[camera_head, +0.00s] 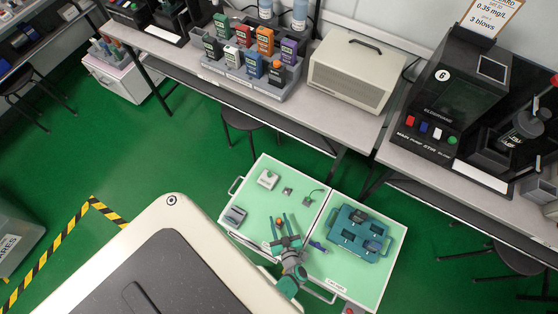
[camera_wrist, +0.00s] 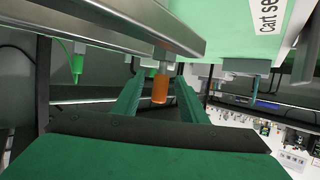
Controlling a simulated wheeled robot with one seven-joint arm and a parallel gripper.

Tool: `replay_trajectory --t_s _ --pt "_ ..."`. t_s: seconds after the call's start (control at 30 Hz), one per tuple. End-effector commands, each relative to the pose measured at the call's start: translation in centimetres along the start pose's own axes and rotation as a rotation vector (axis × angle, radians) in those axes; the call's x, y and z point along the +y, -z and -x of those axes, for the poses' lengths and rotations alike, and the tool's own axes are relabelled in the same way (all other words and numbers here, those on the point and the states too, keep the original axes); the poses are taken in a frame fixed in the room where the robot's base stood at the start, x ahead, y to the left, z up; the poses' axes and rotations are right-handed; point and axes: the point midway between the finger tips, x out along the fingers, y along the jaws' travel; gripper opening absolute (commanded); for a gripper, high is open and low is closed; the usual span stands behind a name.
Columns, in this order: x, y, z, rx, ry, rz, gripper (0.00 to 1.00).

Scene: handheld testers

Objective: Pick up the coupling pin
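A small upright piece with an orange cylindrical end (camera_head: 279,221), which I take for the coupling pin, is on the left part of the pale green cart top. In the wrist view its orange end (camera_wrist: 160,88) and a pale collar sit between my two green fingers. My gripper (camera_head: 280,219) is open around it, reaching in from the near side. In the wrist view, my gripper (camera_wrist: 159,92) shows gaps beside the orange end, and I see no finger contact. The wrist picture appears upside down, with the cart surface at the top.
The cart top (camera_head: 258,207) also bears a white block (camera_head: 267,180), small grey pieces (camera_head: 287,191), a grey device (camera_head: 235,215), and a teal fixture (camera_head: 358,233) at right. A dark blue piece (camera_head: 318,247) lies just right of my gripper. Benches stand behind the cart.

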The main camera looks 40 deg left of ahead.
Motion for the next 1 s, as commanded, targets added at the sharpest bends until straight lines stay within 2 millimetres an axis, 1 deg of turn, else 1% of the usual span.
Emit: replay_trajectory --t_s 0.03,0.07,0.1,0.2,0.67,0.87,1.0 --pt "0.0 0.0 0.0 0.000 0.000 0.000 0.39" --pt "0.0 0.0 0.0 0.000 0.000 0.000 0.32" --pt "0.0 0.0 0.0 0.000 0.000 0.000 0.22" --pt "0.0 0.0 0.0 0.000 0.001 0.000 0.00" --pt "-0.1 0.3 0.1 0.000 0.002 0.001 0.00" --pt "-0.1 1.3 0.5 -0.001 0.002 0.003 0.00" --pt "-0.2 2.5 1.0 0.001 0.003 0.003 0.00"
